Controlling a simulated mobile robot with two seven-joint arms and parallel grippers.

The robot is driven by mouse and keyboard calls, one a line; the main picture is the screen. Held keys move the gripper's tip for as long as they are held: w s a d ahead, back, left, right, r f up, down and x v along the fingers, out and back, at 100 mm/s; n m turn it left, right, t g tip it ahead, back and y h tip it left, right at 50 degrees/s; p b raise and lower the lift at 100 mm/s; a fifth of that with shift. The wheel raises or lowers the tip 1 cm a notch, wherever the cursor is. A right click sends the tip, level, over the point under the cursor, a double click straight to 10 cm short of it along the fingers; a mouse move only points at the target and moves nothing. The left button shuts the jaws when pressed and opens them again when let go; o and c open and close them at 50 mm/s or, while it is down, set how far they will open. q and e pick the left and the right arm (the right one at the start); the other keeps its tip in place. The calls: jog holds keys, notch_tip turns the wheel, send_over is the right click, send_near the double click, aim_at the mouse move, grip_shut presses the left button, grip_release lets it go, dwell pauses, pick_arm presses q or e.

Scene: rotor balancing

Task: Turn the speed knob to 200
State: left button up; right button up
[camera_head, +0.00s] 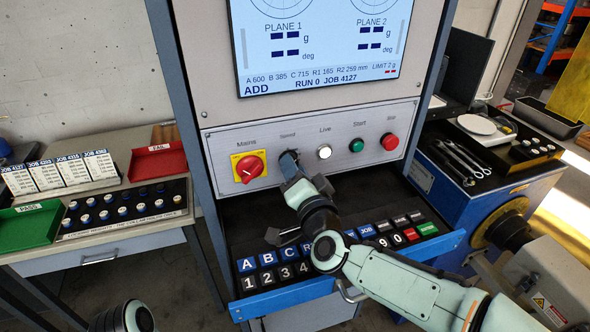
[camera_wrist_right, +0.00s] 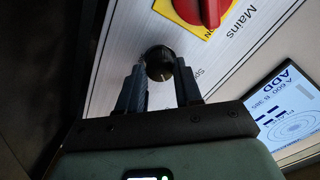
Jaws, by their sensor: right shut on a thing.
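The speed knob (camera_wrist_right: 159,63) is small, round and black, with a light pointer mark. In the right wrist view it sits between the two fingers of my right gripper (camera_wrist_right: 160,82), which is shut on it. In the head view my right gripper (camera_head: 289,160) reaches the panel under the "Speed" label and hides most of the knob. The numbers of the speed scale cannot be read. The screen (camera_head: 325,45) shows "ADD", "RUN 0 JOB 4127". Part of my left arm shows at the bottom left of the head view, but its gripper is not in view.
The red and yellow Mains switch (camera_head: 249,168) is left of the knob. The Live lamp (camera_head: 324,152), green Start button (camera_head: 356,146) and red Stop button (camera_head: 390,141) are to its right. The keypad drawer (camera_head: 300,293) juts out below my right arm.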

jog(key=o, duration=1)
jog(key=shift+o, duration=0.2)
jog(key=b+v, duration=0.2)
jog(key=v, duration=1.1)
jog(key=shift+s, duration=0.2)
jog(key=shift+d, duration=0.1)
